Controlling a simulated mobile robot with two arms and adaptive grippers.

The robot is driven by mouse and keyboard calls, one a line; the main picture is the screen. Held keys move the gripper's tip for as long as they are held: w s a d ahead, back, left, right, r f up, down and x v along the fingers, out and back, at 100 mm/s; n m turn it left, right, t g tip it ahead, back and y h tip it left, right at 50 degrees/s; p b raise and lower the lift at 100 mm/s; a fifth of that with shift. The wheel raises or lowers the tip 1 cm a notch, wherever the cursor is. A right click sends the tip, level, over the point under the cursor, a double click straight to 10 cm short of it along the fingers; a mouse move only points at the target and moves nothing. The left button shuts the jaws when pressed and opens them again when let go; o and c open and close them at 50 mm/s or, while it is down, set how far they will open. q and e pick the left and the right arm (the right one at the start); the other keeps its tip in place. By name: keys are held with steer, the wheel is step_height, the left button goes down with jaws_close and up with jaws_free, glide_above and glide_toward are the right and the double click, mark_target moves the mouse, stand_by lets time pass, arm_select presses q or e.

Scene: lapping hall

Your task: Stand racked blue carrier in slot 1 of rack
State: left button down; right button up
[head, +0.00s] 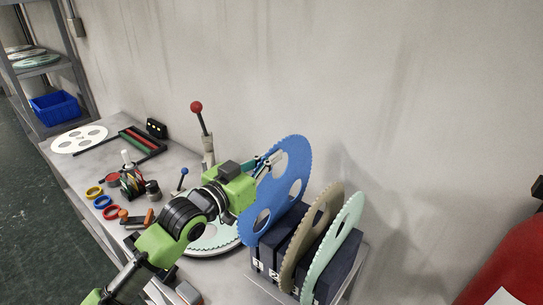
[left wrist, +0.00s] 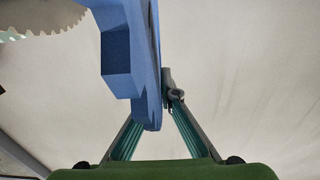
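The blue carrier (head: 294,150), a large toothed disc with holes, stands roughly upright at the left end of the dark rack (head: 292,222), by the label 1. Its lower edge meets the rack there; I cannot tell how deep it sits in the slot. My left gripper (head: 268,162) is at the carrier's upper left edge. In the left wrist view the blue carrier (left wrist: 150,60) runs between the two fingers (left wrist: 160,105), which close on its edge. A tan carrier (head: 316,232) and a mint carrier (head: 338,238) stand further right in the rack. My right gripper is not in view.
A round toothed plate (head: 215,240) lies on the bench under my left arm. A red-knobbed lever (head: 197,107) stands behind. Coloured rings (head: 103,202), small tools and a white holed disc (head: 80,139) lie left. A red object (head: 505,275) is at lower right; the wall is close behind.

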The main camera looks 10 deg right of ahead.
mark_target(277, 184)
arm_select(q)
steer(key=shift+f+b, duration=2.85)
steer(key=shift+f, duration=1.75)
steer(key=c, duration=2.2)
jaws_free()
steer(key=shift+f, duration=0.2)
steer(key=v, duration=1.2)
steer(key=shift+r, duration=0.25)
